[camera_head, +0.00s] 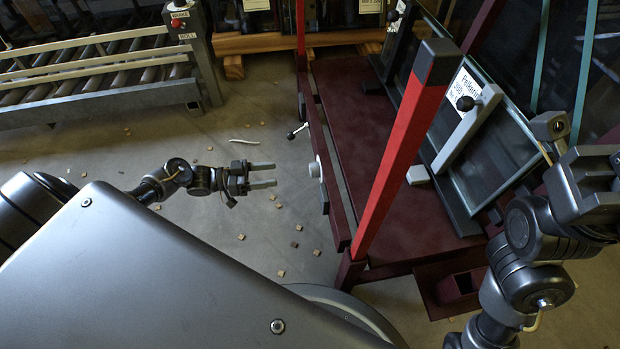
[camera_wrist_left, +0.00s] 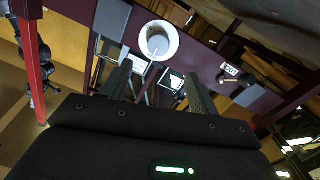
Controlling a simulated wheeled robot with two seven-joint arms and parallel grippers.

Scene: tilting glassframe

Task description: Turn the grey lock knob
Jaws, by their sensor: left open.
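The grey lock knob (camera_head: 315,169) sits on the near side rail of the dark red frame in the head view. In the left wrist view the knob (camera_wrist_left: 158,40) is a pale round disc with a bar across it, at the top centre. My left gripper (camera_head: 274,175) is open and empty, to the left of the knob and apart from it, its fingers pointing towards it. In the left wrist view its two fingers (camera_wrist_left: 158,88) lie below the knob. My right arm is at the right edge; its gripper (camera_head: 598,172) is partly cut off, and its jaws cannot be made out.
A chrome lever with a black ball (camera_head: 298,131) sticks out from the rail beyond the knob. A bright red post (camera_head: 400,150) rises to the right. Glass panes (camera_head: 500,150) lean on the frame. A roller conveyor (camera_head: 110,75) stands back left. Small wooden bits litter the floor.

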